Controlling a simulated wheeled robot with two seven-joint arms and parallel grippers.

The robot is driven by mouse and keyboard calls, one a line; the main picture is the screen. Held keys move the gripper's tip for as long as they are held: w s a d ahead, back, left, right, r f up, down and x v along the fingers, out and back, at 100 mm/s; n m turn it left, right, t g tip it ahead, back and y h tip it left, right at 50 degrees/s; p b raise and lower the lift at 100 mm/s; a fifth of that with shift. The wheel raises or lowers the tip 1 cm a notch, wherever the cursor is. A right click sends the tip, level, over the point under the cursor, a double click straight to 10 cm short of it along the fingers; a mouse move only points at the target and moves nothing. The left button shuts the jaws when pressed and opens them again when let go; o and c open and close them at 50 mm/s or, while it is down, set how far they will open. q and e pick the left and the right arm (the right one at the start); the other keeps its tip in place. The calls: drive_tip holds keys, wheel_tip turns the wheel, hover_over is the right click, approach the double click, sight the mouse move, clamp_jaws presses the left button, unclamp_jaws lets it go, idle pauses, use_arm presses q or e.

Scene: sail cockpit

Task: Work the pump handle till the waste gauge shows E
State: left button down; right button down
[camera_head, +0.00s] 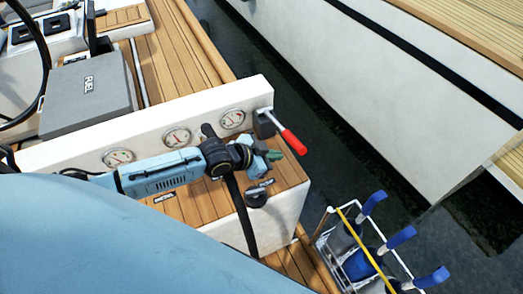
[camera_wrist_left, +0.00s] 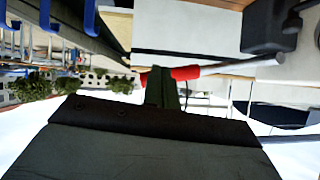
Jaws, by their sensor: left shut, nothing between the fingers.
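The pump handle is a metal rod with a red grip (camera_head: 292,141), sticking out to the lower right from a dark block (camera_head: 264,124) at the end of the white panel. My left gripper (camera_head: 274,155) is shut and empty, just left of and below the red grip. In the left wrist view the shut fingers (camera_wrist_left: 161,88) overlap the red grip (camera_wrist_left: 185,73); I cannot tell whether they touch it. Three round gauges (camera_head: 177,138) sit in the panel. Their needles show, but their letters are too small to read, so I cannot tell which is waste.
A black round fitting (camera_head: 257,198) sits on the teak top below my gripper. A rack with blue-ended bars (camera_head: 372,262) stands at lower right. Dark water (camera_head: 330,130) separates this boat from a white hull (camera_head: 390,110).

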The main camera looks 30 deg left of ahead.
use_arm(q)
drive_tip(key=v, duration=0.5)
use_arm(e)
drive_tip(key=shift+r, duration=0.25)
drive_tip(key=shift+a, duration=0.1)
idle(0.6)
